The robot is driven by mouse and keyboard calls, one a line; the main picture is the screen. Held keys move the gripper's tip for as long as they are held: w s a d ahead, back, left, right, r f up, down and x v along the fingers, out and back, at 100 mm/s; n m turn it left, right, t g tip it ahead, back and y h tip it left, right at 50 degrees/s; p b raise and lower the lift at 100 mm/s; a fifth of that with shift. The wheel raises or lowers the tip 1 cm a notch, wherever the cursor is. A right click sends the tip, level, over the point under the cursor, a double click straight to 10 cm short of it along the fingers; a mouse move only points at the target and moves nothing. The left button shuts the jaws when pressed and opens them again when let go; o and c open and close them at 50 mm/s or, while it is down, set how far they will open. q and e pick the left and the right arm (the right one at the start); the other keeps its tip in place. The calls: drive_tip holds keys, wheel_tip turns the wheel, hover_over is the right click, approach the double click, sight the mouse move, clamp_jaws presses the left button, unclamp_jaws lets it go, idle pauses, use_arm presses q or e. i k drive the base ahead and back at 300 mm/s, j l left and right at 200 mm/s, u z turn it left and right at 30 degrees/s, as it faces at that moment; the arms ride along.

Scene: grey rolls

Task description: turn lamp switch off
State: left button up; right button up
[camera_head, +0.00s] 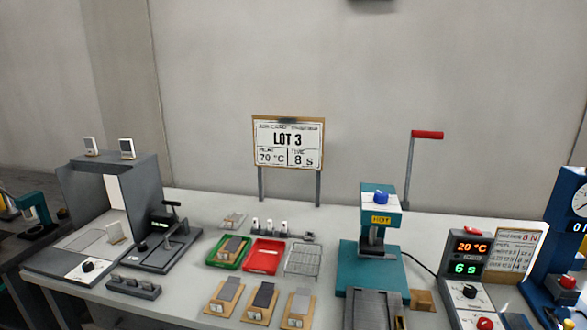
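A grey open-fronted booth (128,172) stands at the left end of the table. A pale bright strip (114,191) shows inside it, but I cannot tell whether a lamp is lit. A black rotary knob (88,266) sits on a white plate at the booth's front edge. It may be the lamp switch; no readable label confirms this, and its setting is too small to read. Neither of my grippers is in view.
The table (190,296) holds a black lever device (160,247), green tray (229,252), red tray (264,256), wire rack (303,260), sample blocks, teal press (364,266) with raised red-handled lever, and a controller (467,265) reading 20 °C and 6 s. A LOT 3 sign (288,145) stands behind.

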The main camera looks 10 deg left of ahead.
sight(88, 267)
drive_tip(key=u, duration=1.35)
drive_tip(key=i+j+z, duration=0.4)
drive_tip(key=i+z, duration=0.15)
